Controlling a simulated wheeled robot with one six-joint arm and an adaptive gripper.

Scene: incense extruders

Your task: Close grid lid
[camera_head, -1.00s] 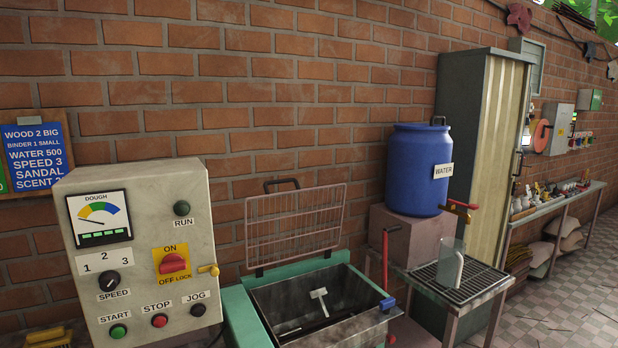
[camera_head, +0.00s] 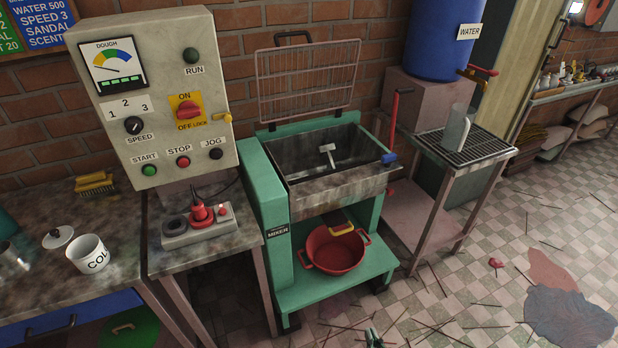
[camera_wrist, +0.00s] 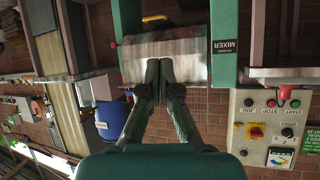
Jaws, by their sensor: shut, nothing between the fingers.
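The grid lid (camera_head: 309,82), a wire rack with a dark handle on its upper edge, stands open and upright behind the green mixer (camera_head: 262,195). The mixer's grey metal trough (camera_head: 335,188) is uncovered, with a pale T-shaped paddle showing inside. My gripper (camera_wrist: 159,62) is shut and empty in the wrist view. Its fingertips overlap the trough's metal front (camera_wrist: 190,58) there; I cannot tell the gap between them.
A red basin (camera_head: 335,255) sits on the mixer's lower shelf. A control box (camera_head: 160,100) stands at left, and a lever with a red grip (camera_head: 394,112) rises at the trough's right. A metal stand (camera_head: 465,150) holds a clear jug (camera_head: 456,130). Thin sticks litter the floor in front.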

